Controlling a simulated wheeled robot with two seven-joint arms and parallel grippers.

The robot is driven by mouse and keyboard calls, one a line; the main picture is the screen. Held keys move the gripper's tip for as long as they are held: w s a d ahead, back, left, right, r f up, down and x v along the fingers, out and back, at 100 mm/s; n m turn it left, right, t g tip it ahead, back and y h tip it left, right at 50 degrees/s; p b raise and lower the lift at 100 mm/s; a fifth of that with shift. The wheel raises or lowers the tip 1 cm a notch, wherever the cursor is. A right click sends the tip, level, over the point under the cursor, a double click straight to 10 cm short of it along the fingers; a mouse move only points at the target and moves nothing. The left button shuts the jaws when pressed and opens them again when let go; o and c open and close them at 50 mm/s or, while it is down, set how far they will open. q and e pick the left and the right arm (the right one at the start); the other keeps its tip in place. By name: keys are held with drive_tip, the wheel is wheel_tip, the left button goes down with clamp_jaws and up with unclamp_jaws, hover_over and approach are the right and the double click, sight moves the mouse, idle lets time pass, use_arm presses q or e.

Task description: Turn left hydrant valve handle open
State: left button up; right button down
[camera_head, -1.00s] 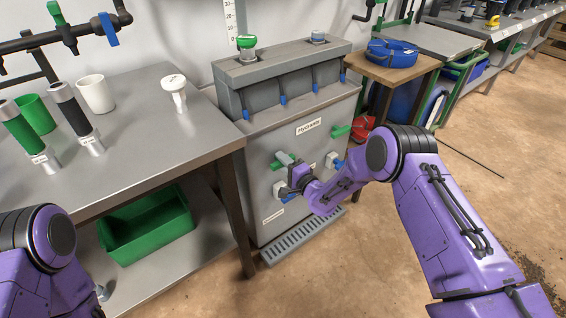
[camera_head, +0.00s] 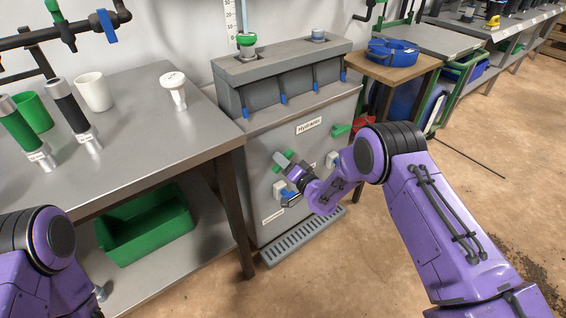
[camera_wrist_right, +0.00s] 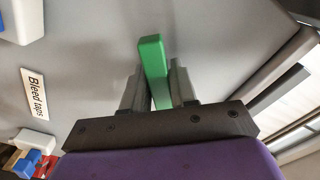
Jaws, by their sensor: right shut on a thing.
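The grey hydrant cabinet (camera_head: 257,172) bears a "Hydrants" label (camera_head: 309,126) on its front. The left hydrant's green valve handle (camera_head: 281,158) is on the upper left of this front and slopes down to the right. My right gripper (camera_head: 291,168) is at the handle, its fingers shut around it. In the right wrist view, the green handle (camera_wrist_right: 153,62) stands between the two grey fingers (camera_wrist_right: 155,90), its tip reaching past them. Another green handle (camera_head: 341,130) is at the right of the front. My left gripper is out of view; only my left arm shows.
White fittings with blue taps (camera_head: 290,198) sit below the handle, near my gripper. A floor grate (camera_head: 290,243) lies at the cabinet's foot. A grey workbench (camera_head: 140,135) stands left, with a green bin (camera_head: 145,227) below. Open floor lies to the right.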

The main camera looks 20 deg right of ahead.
drive_tip(key=n+b, duration=0.1)
drive_tip(key=n, duration=0.4)
drive_tip(key=shift+f+n, duration=0.1)
drive_tip(key=shift+n, duration=0.2)
drive_tip(key=n+b, duration=0.1)
drive_tip(key=n, duration=0.4)
drive_tip(key=shift+n, duration=0.4)
drive_tip(key=c, duration=1)
unclamp_jaws()
drive_tip(key=p+v, duration=0.1)
drive_tip(key=v, duration=0.9)
drive_tip(key=shift+s+d, duration=0.15)
drive_tip(key=shift+s, duration=0.15)
